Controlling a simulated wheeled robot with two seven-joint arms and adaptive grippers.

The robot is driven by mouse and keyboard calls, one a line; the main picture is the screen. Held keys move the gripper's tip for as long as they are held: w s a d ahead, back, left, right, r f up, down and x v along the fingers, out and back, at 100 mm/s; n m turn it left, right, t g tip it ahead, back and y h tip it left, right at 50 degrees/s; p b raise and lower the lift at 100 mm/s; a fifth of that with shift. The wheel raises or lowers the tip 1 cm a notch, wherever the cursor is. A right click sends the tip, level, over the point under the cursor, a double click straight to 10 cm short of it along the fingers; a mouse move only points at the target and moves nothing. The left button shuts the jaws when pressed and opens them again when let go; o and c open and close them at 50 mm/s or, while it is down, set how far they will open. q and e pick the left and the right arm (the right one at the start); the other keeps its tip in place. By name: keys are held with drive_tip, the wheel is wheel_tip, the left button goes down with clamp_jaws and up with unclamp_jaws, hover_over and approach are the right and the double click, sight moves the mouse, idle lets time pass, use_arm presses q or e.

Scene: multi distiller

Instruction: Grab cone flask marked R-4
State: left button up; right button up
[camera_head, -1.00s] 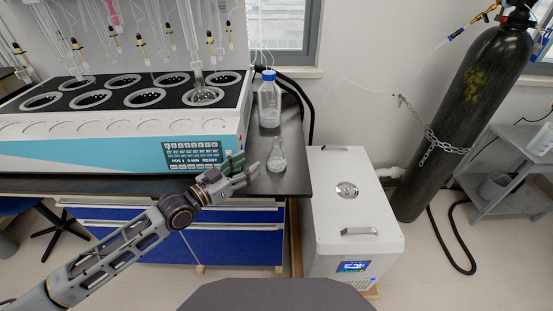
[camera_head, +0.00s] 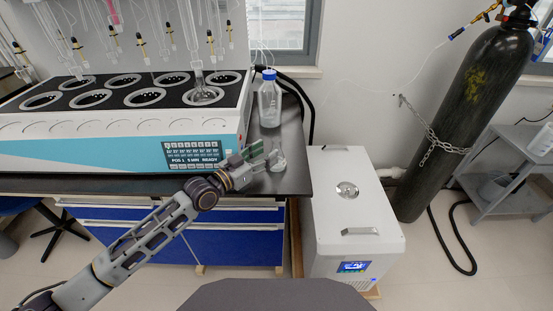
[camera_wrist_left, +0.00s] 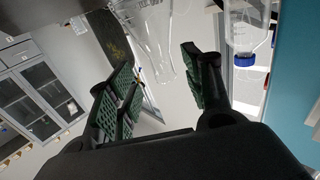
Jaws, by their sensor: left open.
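A clear glass cone flask (camera_head: 278,162) stands at the right end of the dark bench, partly hidden behind my gripper. Any R-4 mark on it is too small to read. My left gripper (camera_head: 264,156) is open and low over the bench, right at the flask. In the left wrist view the flask (camera_wrist_left: 158,45) appears upside down, with its neck between the green-padded fingers of the open gripper (camera_wrist_left: 160,80). I cannot tell whether a finger touches the glass. My right gripper is not in view.
A blue-capped bottle (camera_head: 269,100) stands behind the flask. The multi-position distiller (camera_head: 100,150) fills the bench to the left. A white cooling unit (camera_head: 350,205) stands on the floor beyond the bench's right edge, and a chained black gas cylinder (camera_head: 460,120) further right.

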sight(277, 143)
use_arm(q)
drive_tip(key=shift+w+d, duration=0.2)
drive_tip(key=shift+d, duration=0.05)
drive_tip(key=shift+w+d+r, duration=0.35)
drive_tip(key=shift+w+d, duration=0.2)
drive_tip(key=shift+w, duration=0.1)
drive_tip(key=shift+w+d+r, duration=0.3)
drive_tip(key=shift+w+d, duration=0.25)
drive_tip(key=shift+w, duration=0.1)
drive_tip(key=shift+x, duration=0.9)
clamp_jaws()
